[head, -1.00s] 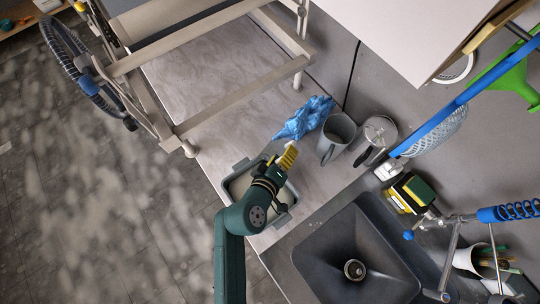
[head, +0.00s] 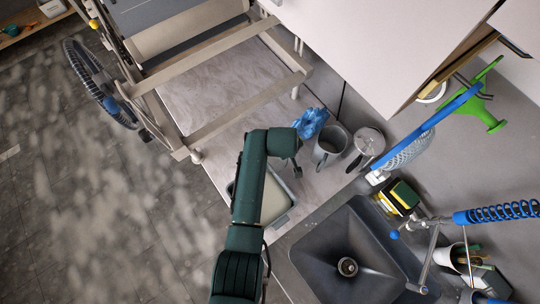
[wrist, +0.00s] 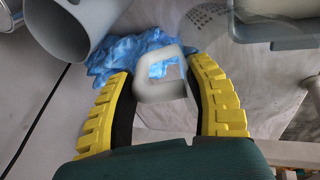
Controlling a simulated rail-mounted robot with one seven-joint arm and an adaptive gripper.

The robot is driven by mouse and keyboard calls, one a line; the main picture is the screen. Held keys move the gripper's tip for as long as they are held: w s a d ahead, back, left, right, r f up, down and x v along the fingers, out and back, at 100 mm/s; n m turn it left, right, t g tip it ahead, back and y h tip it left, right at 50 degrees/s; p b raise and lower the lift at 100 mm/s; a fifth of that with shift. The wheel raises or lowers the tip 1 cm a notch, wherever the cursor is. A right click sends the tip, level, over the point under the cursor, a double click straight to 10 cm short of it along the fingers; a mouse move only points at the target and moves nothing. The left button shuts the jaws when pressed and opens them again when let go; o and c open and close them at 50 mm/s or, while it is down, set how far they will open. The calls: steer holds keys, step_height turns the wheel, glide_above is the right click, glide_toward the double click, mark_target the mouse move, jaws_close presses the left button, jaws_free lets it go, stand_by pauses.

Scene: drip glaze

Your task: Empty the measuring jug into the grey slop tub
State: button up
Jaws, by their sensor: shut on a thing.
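My gripper (wrist: 161,70) has its yellow fingers on either side of a white loop-shaped handle (wrist: 160,91) in the wrist view. The handle looks like the measuring jug's, and my gripper is shut on it. The jug's body cannot be made out clearly. In the head view my arm hides both the held jug and most of my gripper. The grey slop tub (head: 276,217) stands on the counter, partly behind my arm, with pale grey contents. Its rim also shows at the upper right of the wrist view (wrist: 285,44).
A blue cloth (head: 312,122) lies beside a grey mug-like jug (head: 322,153) and a metal pitcher (head: 369,140). A dark sink (head: 345,220) is at the lower right, with sponges (head: 400,196) behind it. A slatted frame (head: 235,110) overhangs the counter at the upper left.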

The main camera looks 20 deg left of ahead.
steer(key=shift+s, duration=0.3)
steer(key=shift+w+r, duration=0.15)
steer(key=shift+r, duration=0.2)
step_height(320, 180, up, 2)
steer(key=shift+w+r+g+p, duration=0.15)
steer(key=shift+g+p, duration=0.3)
steer(key=shift+g, duration=0.45)
steer(key=shift+r+g+b, duration=0.5)
steer(key=shift+g+b, duration=0.4)
steer(key=shift+s+r+g, duration=0.25)
steer(key=shift+r+g, duration=0.05)
steer(key=shift+r, duration=0.2)
